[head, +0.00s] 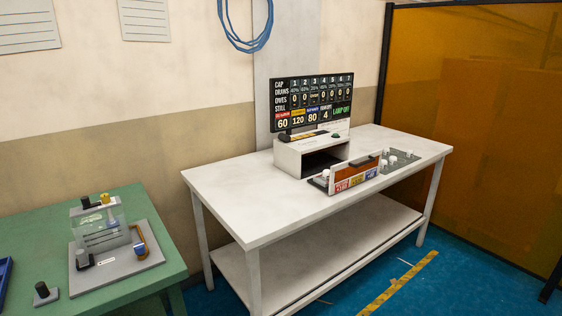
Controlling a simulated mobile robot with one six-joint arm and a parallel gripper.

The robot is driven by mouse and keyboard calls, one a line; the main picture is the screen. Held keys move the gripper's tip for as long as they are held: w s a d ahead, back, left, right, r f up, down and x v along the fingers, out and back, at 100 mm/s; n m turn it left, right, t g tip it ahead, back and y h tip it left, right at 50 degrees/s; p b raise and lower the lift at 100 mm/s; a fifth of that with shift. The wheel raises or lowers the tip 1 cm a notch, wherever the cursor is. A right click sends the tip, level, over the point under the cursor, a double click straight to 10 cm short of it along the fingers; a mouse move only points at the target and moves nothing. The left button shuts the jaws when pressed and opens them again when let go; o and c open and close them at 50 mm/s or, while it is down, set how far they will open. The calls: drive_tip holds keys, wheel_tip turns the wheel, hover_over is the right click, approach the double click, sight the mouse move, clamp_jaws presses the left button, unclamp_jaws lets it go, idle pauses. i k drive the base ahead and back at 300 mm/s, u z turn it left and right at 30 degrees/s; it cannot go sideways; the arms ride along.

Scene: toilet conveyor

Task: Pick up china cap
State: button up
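Several small white pieces (410,154) stand on a grey plate at the right part of the white table (230,200). Another small white rounded piece (326,175) is at the left end of a low box with coloured labels (356,180). These are too small to tell which, if any, is the china cap. My gripper is not in view.
A screen (312,101) with numbers stands behind a white open-fronted box (300,160) on the table. At left, a green table (40,232) holds a clear-sided device (100,228) and a black knob (42,290). The white table's front left is bare.

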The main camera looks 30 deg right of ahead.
sight(325, 174)
drive_tip(key=z, duration=4.55)
drive_tip(key=i, duration=0.1)
drive_tip(key=u, duration=3.1)
